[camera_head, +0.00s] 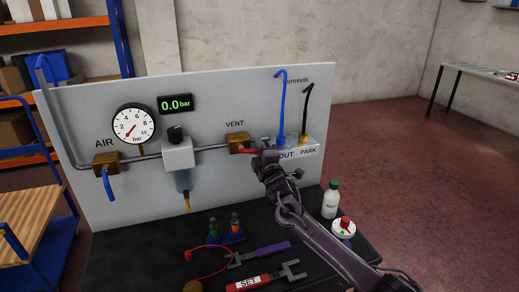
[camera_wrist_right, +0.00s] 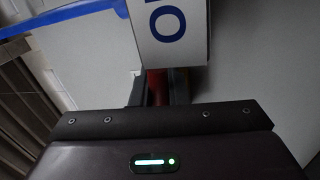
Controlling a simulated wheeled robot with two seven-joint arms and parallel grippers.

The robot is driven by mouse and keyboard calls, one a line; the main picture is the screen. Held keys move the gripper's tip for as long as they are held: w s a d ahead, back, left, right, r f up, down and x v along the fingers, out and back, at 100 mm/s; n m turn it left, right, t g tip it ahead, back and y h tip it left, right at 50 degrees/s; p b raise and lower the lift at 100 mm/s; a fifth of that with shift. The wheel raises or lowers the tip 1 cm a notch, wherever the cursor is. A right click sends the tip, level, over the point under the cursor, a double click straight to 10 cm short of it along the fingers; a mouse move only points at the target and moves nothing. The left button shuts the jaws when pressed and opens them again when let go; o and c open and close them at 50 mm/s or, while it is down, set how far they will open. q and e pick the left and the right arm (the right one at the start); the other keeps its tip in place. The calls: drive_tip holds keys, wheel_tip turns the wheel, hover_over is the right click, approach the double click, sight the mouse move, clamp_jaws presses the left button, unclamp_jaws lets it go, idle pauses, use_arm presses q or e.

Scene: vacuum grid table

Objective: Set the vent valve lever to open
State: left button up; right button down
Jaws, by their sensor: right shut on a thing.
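The vent valve (camera_head: 238,143) is a brass block on the white panel under the label VENT. Its red lever (camera_head: 248,151) points right, roughly level with a slight downward tilt, and its outer end is hidden by my right gripper (camera_head: 265,150). The right gripper is shut on the lever, just left of the OUT label. In the right wrist view, a strip of the red lever (camera_wrist_right: 158,88) shows between the dark fingers (camera_wrist_right: 160,92). My left gripper is in neither view.
The OUT and PARK block (camera_head: 298,147), with a blue hose (camera_head: 281,105) and a black hose (camera_head: 306,105), stands close right of the gripper. The gauge (camera_head: 133,124) and a 0.0 bar display (camera_head: 174,103) are left.

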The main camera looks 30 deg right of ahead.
drive_tip(key=shift+a+f, duration=0.1)
idle(0.3)
drive_tip(key=c, duration=1.4)
unclamp_jaws()
drive_tip(key=shift+s, duration=0.1)
drive_tip(key=b+v, duration=0.2)
drive_tip(key=v, duration=0.5)
drive_tip(key=shift+s, duration=0.35)
drive_tip(key=shift+a, duration=0.1)
